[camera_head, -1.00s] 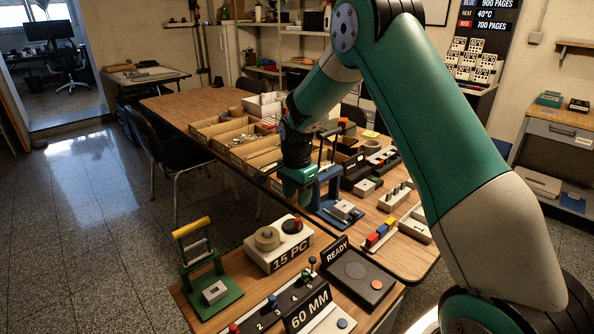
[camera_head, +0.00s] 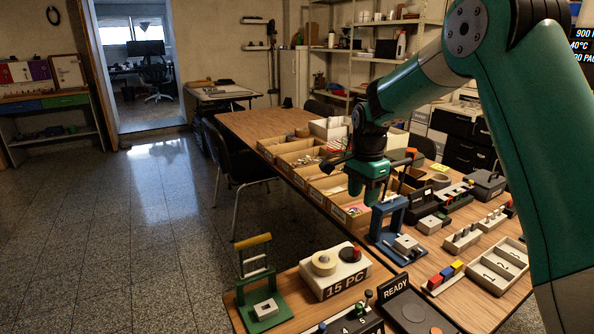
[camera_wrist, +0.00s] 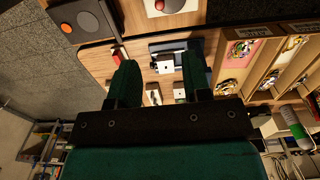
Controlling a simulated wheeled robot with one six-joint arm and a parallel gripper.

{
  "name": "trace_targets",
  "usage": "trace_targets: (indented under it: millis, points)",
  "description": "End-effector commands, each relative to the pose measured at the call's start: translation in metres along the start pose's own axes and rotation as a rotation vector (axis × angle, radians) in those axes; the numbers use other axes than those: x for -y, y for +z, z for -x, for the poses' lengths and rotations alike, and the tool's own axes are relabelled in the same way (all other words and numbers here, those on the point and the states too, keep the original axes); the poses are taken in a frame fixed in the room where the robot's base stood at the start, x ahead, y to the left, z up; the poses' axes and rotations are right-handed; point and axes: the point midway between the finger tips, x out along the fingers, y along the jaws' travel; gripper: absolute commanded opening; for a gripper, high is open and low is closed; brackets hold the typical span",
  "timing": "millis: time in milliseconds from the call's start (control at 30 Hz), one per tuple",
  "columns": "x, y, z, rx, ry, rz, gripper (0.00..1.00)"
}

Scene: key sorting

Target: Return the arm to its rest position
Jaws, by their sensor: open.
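My green arm comes in from the right in the head view. My gripper (camera_head: 370,196) points down over the table's near left edge, beside and above a blue press-like stand (camera_head: 391,221). In the wrist view its two green fingers (camera_wrist: 160,72) are spread apart, with nothing between them. Past the fingertips that view shows the blue stand with a white block (camera_wrist: 163,66). The fingertips are small in the head view.
Wooden bins (camera_head: 318,189) line the long table behind my gripper. A dark chair (camera_head: 238,160) stands left of the table; the floor further left is clear.

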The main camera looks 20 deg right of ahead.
Motion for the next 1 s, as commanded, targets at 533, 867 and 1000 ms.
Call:
trace_targets:
  millis: [533,867,1000]
  points:
    - [-0.152,0.196,0.092,0.116,-0.226,1.297,0.45]
    - [-0.264,0.261,0.096,0.151,-0.402,1.940,0.45]
    - [-0.268,0.263,0.095,0.153,-0.408,1.964,0.45]
